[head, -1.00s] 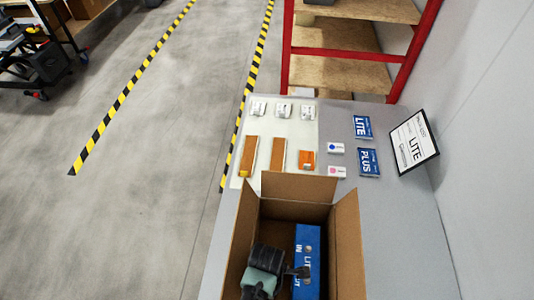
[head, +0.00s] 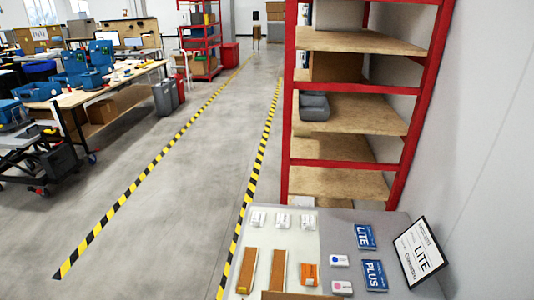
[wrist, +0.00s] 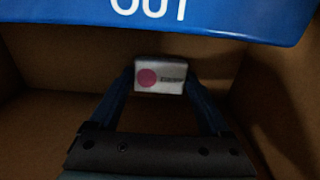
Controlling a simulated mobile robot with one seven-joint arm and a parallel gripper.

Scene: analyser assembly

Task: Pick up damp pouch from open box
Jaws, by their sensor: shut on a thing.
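In the wrist view, a small white pouch (wrist: 172,72) with a pink dot and dark, unreadable lettering is held between the fingertips of my gripper (wrist: 160,84). My gripper is shut on the pouch, inside the open cardboard box (wrist: 275,100). A blue item (wrist: 240,18) with white letters "OUT" lies across the top of that view, beyond the pouch. In the head view only a strip of the box flap (head: 295,296) shows at the bottom edge; the gripper and the box's inside are out of that view.
On the table are white packets (head: 282,220), brown strips (head: 249,270), an orange item (head: 310,274), blue LITE (head: 365,236) and PLUS (head: 375,275) packs, two small dotted pouches (head: 340,260) and a sign (head: 420,250). A red-framed shelf (head: 350,165) stands behind; a wall is at right.

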